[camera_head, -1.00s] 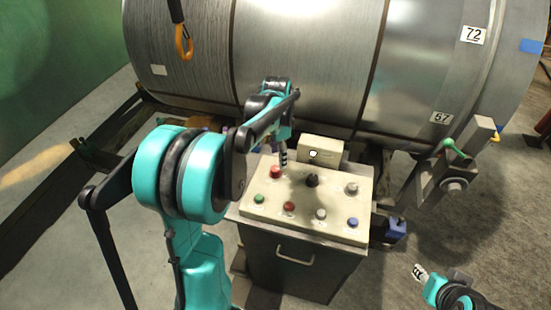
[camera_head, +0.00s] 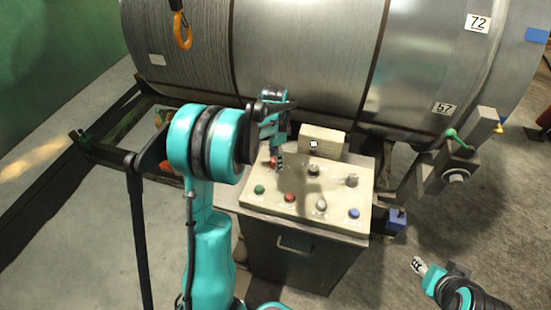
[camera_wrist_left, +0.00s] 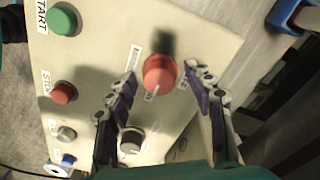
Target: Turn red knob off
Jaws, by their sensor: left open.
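The red knob (camera_wrist_left: 160,74) shows large in the left wrist view, at the upper corner of a cream control panel (camera_wrist_left: 105,50). In the head view the red knob (camera_head: 272,163) is partly hidden by my left gripper (camera_head: 277,160). In the left wrist view my left gripper (camera_wrist_left: 163,95) is open, with one finger on each side of the red knob; I cannot tell whether they touch it. A smaller red button (camera_wrist_left: 63,92) is near the STOP label. My right gripper (camera_head: 419,266) is at the lower right, away from the panel; its opening is too small to judge.
The panel also carries a green button (camera_head: 259,189), a black knob (camera_head: 313,170), a grey knob (camera_head: 351,181) and a blue button (camera_head: 354,213). A small cream box (camera_head: 320,142) stands behind it. A large metal coil (camera_head: 300,60) fills the back.

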